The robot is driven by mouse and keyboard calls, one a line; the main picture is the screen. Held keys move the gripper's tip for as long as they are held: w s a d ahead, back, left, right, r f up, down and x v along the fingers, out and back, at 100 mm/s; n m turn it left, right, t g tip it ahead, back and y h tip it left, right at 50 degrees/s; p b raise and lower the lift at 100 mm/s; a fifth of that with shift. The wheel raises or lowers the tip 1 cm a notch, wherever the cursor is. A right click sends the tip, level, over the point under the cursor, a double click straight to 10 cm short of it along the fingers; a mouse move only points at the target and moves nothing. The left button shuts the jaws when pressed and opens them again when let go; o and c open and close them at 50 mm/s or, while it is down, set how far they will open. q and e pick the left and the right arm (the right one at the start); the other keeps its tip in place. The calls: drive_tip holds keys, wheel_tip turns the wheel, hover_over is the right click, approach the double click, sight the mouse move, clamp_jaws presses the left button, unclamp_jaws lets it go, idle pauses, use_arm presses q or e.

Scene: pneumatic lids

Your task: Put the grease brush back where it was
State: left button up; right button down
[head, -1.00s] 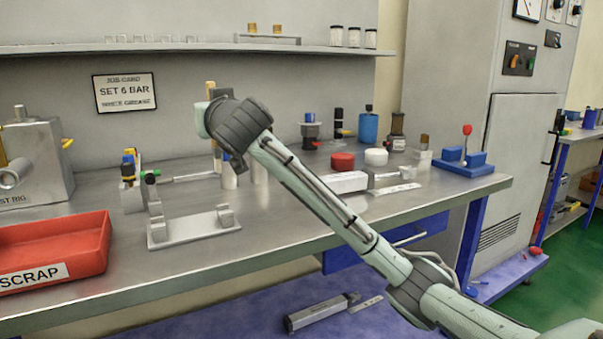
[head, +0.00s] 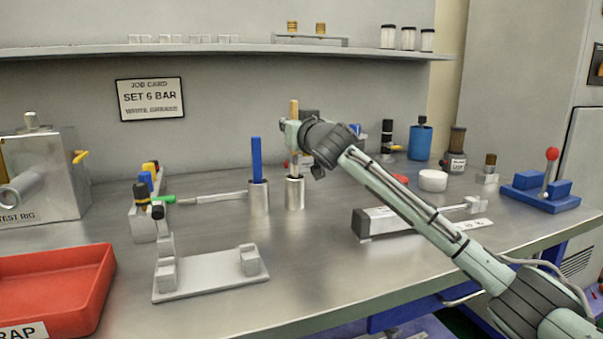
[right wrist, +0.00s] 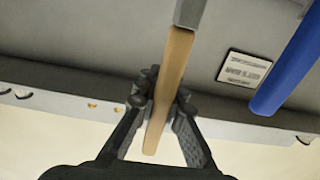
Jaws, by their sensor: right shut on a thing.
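The grease brush (head: 294,108) has a wooden handle and stands upright in the head view. My right gripper (head: 293,133) is shut on its handle. The brush's lower end meets the mouth of the right metal cup (head: 295,194); I cannot tell how far inside it is. In the right wrist view the wooden handle (right wrist: 168,85) runs between the fingers of my right gripper (right wrist: 166,92), with a grey ferrule at the top. My left gripper is not in view.
A second metal cup (head: 259,200) holding a blue-handled tool (head: 256,160) stands close to the left. A grey fixture (head: 210,275), a red scrap tray (head: 55,290) and a grey cylinder block (head: 385,222) stand in front. The bench's front middle is clear.

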sight(296, 160)
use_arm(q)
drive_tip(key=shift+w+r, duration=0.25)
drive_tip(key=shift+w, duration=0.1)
use_arm(e)
wheel_tip(296, 160, down, 7)
idle(0.3)
drive_tip(key=c, duration=1.7)
unclamp_jaws()
drive_tip(key=shift+o, duration=0.4)
drive_tip(key=shift+s+d, duration=0.2)
drive_tip(key=shift+s, duration=0.3)
drive_tip(key=v, duration=0.3)
drive_tip(key=shift+s+b, duration=0.25)
drive_tip(key=shift+b, duration=0.1)
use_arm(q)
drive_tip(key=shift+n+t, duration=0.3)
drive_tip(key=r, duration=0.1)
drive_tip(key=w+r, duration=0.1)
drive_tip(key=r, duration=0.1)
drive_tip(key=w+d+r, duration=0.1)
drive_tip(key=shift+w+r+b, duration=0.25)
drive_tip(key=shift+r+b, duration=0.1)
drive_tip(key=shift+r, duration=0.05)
use_arm(e)
drive_tip(key=v, duration=0.7)
drive_tip(key=shift+s+d, duration=0.15)
drive_tip(key=shift+s, duration=0.1)
